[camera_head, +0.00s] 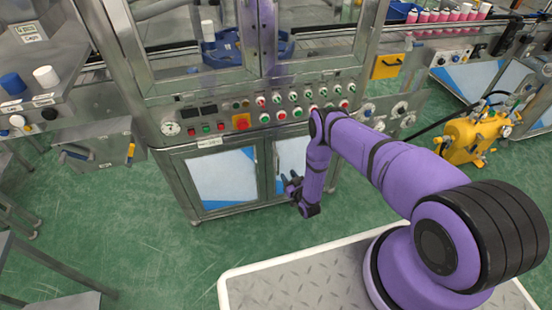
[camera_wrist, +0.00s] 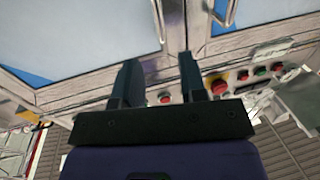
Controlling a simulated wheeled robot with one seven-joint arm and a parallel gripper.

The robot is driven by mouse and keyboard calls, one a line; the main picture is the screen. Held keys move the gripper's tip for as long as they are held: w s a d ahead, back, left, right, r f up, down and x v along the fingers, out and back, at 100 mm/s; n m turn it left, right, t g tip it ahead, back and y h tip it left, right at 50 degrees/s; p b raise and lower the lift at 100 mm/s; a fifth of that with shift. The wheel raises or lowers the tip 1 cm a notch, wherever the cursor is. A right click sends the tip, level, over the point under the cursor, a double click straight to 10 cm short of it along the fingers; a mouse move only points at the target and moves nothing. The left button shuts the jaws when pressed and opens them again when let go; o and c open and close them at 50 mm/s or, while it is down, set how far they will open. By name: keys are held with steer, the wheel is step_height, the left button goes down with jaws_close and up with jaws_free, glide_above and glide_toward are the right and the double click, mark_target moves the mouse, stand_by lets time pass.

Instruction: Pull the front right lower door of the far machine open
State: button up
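The far machine is a steel cabinet with two framed lower doors. Its front right lower door (camera_head: 288,158) looks closed, with a pale and blue panel; my arm hides its right part. The same door appears on the left of the wrist view (camera_wrist: 80,35), which looks turned upside down. Its upright bar handle (camera_wrist: 158,20) is near the door's inner edge, beyond the fingertips. My gripper (camera_head: 289,179) is in front of this door. In the wrist view, my gripper (camera_wrist: 160,62) has its fingers apart with nothing between them.
The left lower door (camera_head: 222,178) looks closed, with its own handle (camera_wrist: 228,12) close to the other. A control panel (camera_head: 262,110) with buttons is above the doors. A yellow machine (camera_head: 474,135) stands at right. Green floor (camera_head: 120,210) is clear at front left.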

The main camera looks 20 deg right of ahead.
steer(key=w, duration=0.3)
steer(key=w+a, duration=0.1)
steer(key=w, duration=0.2)
steer(key=w+a, duration=0.1)
steer(key=w, duration=0.3)
steer(key=shift+s, duration=0.1)
jaws_close()
